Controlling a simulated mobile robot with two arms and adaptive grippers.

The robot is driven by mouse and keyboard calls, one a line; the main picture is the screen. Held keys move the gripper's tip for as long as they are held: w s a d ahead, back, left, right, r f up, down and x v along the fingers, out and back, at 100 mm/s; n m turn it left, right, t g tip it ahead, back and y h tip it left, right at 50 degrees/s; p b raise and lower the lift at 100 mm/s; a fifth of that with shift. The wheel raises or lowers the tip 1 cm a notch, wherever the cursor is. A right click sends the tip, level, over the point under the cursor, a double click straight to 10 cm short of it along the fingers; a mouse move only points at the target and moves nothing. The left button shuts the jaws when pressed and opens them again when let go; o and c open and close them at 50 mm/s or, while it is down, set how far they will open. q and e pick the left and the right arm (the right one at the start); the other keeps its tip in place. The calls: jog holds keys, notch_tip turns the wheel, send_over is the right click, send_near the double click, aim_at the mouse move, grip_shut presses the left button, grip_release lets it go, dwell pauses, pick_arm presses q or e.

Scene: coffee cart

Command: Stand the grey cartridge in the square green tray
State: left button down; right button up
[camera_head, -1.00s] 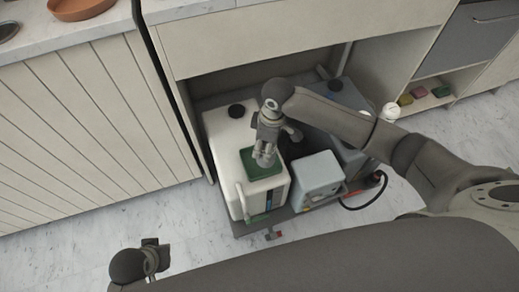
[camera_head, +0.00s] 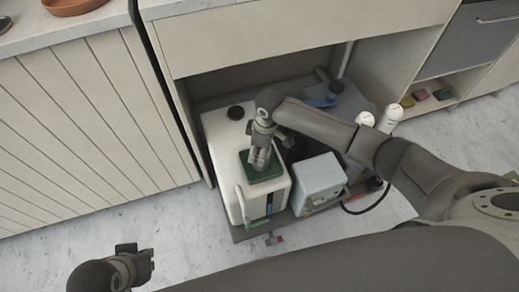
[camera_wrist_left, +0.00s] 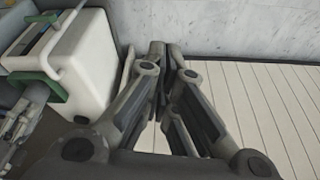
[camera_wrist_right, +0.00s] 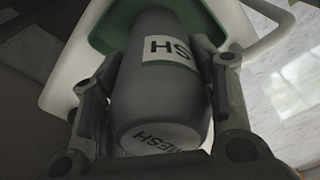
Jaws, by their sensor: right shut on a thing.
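The grey cartridge (camera_wrist_right: 160,85) has a white label and "MESH" lettering on its near end. My right gripper (camera_head: 260,163) is shut on it, with one finger on each side in the right wrist view. In the head view the gripper mostly hides the cartridge. The square green tray (camera_head: 270,176) is on top of the white machine, right below the gripper. Its green corner shows behind the cartridge in the right wrist view (camera_wrist_right: 104,28). I cannot tell whether the cartridge touches the tray floor. My left gripper (camera_wrist_left: 165,48) is empty, its fingertips close together.
The white machine (camera_head: 222,150) stands on a low dark platform under the counter. A blue-grey box (camera_head: 319,177) is just right of it. A dark cable and other equipment lie farther right. The white machine with a green-ended handle (camera_wrist_left: 85,65) is left of my left gripper.

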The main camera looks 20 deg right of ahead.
jog(key=o, duration=1.2)
jog(key=shift+f, duration=0.1)
jog(key=shift+o, duration=0.2)
jog(key=shift+r, duration=0.35)
jog(key=r+p, duration=0.1)
jog(key=r, duration=0.2)
jog(key=r+p, duration=0.1)
jog(key=r, duration=0.2)
jog(key=d+r+p, duration=0.1)
jog(key=r, duration=0.3)
jog(key=shift+s, duration=0.3)
pick_arm(q)
jog(key=s+x, duration=0.2)
jog(key=x, duration=0.9)
jog(key=shift+d+f+g+p, duration=0.15)
jog(key=shift+f+g+p, duration=0.2)
jog(key=shift+f, duration=0.3)
pick_arm(e)
jog(key=shift+d+r, duration=0.1)
jog(key=shift+r, duration=0.65)
jog(key=shift+s, duration=0.1)
